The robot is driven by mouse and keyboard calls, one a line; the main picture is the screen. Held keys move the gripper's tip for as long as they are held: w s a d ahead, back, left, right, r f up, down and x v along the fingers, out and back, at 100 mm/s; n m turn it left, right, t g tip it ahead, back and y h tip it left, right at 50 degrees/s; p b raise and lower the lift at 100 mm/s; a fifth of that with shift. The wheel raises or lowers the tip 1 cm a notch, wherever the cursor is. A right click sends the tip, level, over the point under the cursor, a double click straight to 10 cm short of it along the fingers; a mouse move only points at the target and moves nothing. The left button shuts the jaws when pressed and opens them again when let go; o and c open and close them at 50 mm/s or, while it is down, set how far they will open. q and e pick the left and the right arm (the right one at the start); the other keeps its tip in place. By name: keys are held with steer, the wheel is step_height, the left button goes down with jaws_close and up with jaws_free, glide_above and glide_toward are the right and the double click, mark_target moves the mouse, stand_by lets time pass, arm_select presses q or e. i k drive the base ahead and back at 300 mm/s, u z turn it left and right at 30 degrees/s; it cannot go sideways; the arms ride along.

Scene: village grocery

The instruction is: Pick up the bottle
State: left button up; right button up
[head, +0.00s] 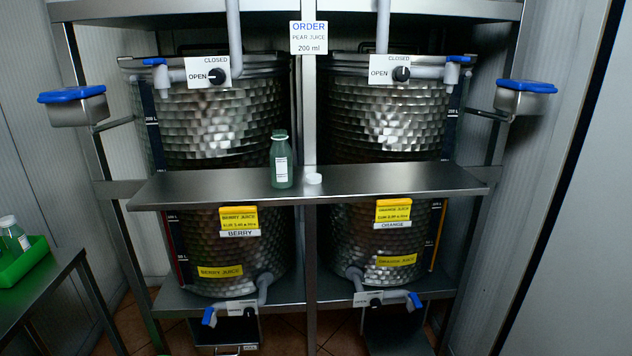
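A greenish bottle (281,160) with a green cap and a white label stands upright on the metal shelf (400,180) in front of the tanks. Another bottle (12,234) with a pale cap stands in a green crate (24,262) at the far left and is cut off by the picture edge. Neither of my grippers shows in the head view.
Two large metal tanks, left (222,120) and right (385,120), stand behind the shelf. An order sign (309,38) hangs above. Blue-lidded boxes (76,107) (524,98) stick out on both sides. A side table (50,290) is at left. The shelf's right part is clear.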

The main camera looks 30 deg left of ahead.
mark_target(279, 153)
steer(key=u, duration=0.9)
steer(key=k, duration=0.2)
steer(key=z, duration=1.35)
steer(key=i, duration=1.5)
steer(key=u, duration=0.95)
